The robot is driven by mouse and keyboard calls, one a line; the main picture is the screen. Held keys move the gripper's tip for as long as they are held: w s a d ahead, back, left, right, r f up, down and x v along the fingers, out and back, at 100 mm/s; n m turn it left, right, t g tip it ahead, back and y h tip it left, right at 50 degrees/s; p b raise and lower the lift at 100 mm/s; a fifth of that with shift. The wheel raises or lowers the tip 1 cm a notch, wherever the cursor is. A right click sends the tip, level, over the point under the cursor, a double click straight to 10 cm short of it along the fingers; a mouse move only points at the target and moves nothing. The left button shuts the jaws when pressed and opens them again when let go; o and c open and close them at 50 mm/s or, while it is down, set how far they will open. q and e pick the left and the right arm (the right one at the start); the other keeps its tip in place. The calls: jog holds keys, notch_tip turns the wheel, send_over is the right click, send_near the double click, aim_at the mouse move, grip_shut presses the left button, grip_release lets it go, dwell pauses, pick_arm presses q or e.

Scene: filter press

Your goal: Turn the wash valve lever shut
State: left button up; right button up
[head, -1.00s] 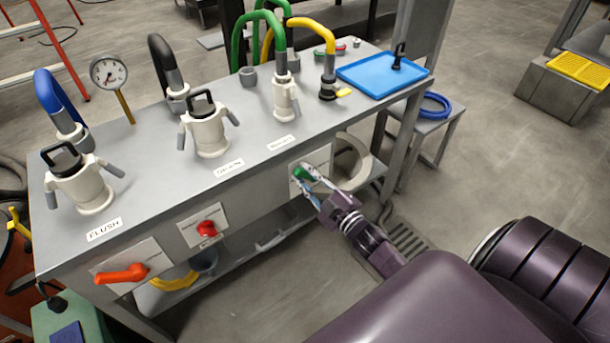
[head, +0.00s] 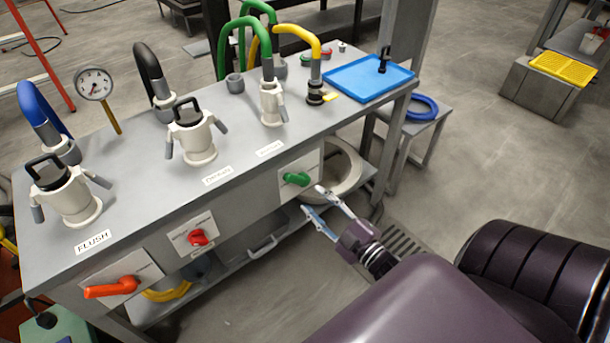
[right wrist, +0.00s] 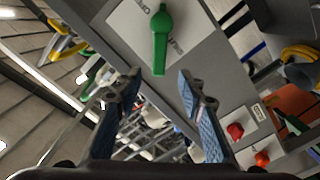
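The green lever (head: 296,179) sits on a light plate (head: 312,163) on the bench's front panel, below the rightmost bench label. In the head view its handle lies roughly level, pointing left. The right wrist view shows the green lever (right wrist: 161,40) just beyond the fingers, with lettering on its plate too small to read surely. My right gripper (head: 315,201) is open and empty, a little below and right of the lever, apart from it. Its blue-padded fingers (right wrist: 165,95) are spread with nothing between them. My left gripper is not in view.
A red knob (head: 198,238) and an orange-red lever (head: 112,288) sit further left on the same panel. Hoses and fittings stand on the bench top (head: 120,165), with a blue tray (head: 365,77) at its right end. A pale ring (head: 345,172) lies below. Floor in front is open.

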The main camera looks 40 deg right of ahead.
jog(key=shift+s, duration=1.2)
